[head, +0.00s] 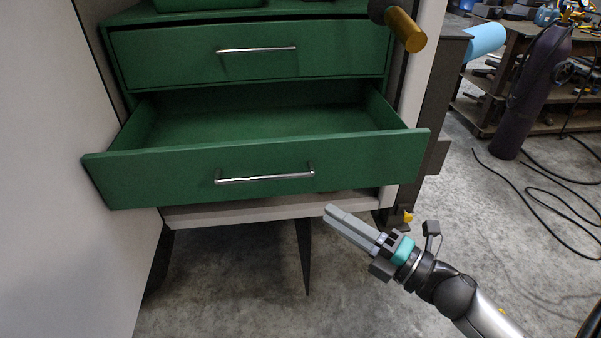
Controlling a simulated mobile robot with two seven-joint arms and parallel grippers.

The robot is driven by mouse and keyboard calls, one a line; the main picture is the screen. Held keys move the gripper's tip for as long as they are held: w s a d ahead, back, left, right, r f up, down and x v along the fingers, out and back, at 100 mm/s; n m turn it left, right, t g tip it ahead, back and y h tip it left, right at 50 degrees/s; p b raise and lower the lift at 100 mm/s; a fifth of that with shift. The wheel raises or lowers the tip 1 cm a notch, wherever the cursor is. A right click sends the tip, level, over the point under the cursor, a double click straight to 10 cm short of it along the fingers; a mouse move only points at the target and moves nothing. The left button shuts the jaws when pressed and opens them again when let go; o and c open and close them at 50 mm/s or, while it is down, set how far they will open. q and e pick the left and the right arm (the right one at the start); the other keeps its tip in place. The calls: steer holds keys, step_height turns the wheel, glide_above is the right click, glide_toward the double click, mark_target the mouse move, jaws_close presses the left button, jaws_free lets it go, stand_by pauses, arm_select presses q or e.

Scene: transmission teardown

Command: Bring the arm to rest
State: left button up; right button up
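My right arm comes in from the lower right. My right gripper (331,214) is just below the right part of the open drawer's front, and its long grey fingers look closed together with nothing visible between them. The green lower drawer (140,184) is pulled out and looks empty; its silver handle (264,178) is left of and above the fingertips, apart from them. My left gripper is not in the picture.
The upper green drawer (160,55) is nearly closed. A pale door or panel (60,150) stands at the left. A dark gas cylinder (530,90), cables (540,205) and a cluttered shelf (490,85) are at the right. Grey floor (360,305) is open below.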

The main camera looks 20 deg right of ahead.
steer(key=d+f+m+g+h, duration=0.1)
steer(key=d+f+m+h, duration=0.3)
steer(key=f, duration=0.5)
steer(key=d+f+m+h, duration=0.2)
steer(key=f+m+h, duration=0.1)
steer(key=f+m, duration=0.4)
steer(key=s+f+m+g+h, duration=0.1)
steer(key=s+f+m+g, duration=0.2)
steer(key=f, duration=0.6)
steer(key=s+f+m+g+h, duration=0.2)
steer(key=s+f, duration=0.2)
steer(key=f, duration=0.5)
steer(key=s+a+f+m+g, duration=0.3)
steer(key=s+f, duration=0.5)
steer(key=s, duration=0.4)
steer(key=s+a+f+m+g, duration=0.4)
steer(key=s+a+f+g, duration=0.2)
steer(key=s, duration=0.7)
step_height(320, 180, down, 3)
steer(key=shift+a+r+g, duration=0.1)
steer(key=shift+a+g, duration=0.15)
steer(key=shift+g, duration=0.25)
steer(key=shift+w+d, duration=0.1)
steer(key=shift+w, duration=0.05)
